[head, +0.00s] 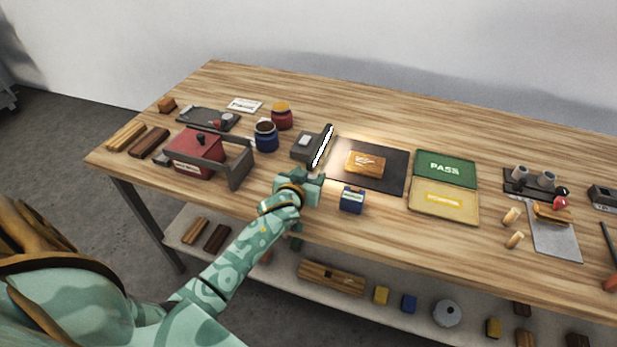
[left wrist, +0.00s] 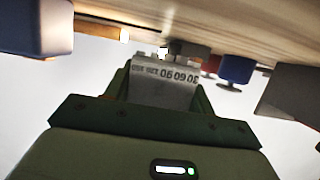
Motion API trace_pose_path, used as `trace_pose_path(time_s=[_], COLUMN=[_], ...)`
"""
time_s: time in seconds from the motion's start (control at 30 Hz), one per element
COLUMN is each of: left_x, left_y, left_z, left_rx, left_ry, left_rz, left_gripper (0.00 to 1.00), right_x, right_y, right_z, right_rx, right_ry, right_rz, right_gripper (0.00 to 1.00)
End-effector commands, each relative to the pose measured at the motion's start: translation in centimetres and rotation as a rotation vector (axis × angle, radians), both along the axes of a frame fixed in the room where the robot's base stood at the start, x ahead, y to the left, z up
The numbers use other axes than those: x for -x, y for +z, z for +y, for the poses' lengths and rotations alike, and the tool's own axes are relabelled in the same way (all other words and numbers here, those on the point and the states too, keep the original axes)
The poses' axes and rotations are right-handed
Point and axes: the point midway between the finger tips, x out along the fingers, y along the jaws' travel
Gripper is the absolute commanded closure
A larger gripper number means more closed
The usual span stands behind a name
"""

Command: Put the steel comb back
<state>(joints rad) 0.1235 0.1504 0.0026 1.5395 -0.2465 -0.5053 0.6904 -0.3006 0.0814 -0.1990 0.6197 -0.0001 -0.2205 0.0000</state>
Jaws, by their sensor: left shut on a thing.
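My left gripper (head: 315,180) is over the front part of the table, just in front of the lit lamp and left of the small blue box. In the left wrist view the gripper (left wrist: 160,95) is shut on the steel comb (left wrist: 165,82), a flat grey plate with numbers such as 60 and 90 along its edge. The comb sits between the two green fingers. In the head view I cannot make out the comb clearly at the gripper. My right gripper is not in view.
The small blue box (head: 352,200) stands close to the right of my gripper. The lamp (head: 308,148) is behind it, beside a dark mat (head: 390,180) bearing a wooden block (head: 366,163). A red press (head: 195,152) stands left. Green PASS (head: 446,180) and yellow (head: 443,208) trays lie right.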

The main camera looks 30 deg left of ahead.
Motion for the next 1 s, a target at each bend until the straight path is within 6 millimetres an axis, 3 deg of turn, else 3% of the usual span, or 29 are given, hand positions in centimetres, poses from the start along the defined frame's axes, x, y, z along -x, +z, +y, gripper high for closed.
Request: trace_pose_path(time_s=[0.53, 0.57, 0.63, 1.0], left_x=[0.0, 0.0, 0.0, 0.0], left_y=[-1.1, -1.2, -1.1, -0.6], left_z=[0.0, 0.0, 0.0, 0.0], left_rx=[0.001, 0.001, 0.001, 0.000], left_ry=[0.000, 0.000, 0.000, -0.001], left_rz=[0.000, 0.000, 0.000, -0.002], left_gripper=[0.76, 0.43, 0.24, 0.24], right_x=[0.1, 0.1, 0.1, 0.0], right_y=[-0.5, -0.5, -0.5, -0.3], right_z=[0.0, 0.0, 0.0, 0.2], right_rx=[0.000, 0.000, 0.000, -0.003], right_ry=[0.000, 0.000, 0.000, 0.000], right_rz=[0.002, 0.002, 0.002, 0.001], right_gripper=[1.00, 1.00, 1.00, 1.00])
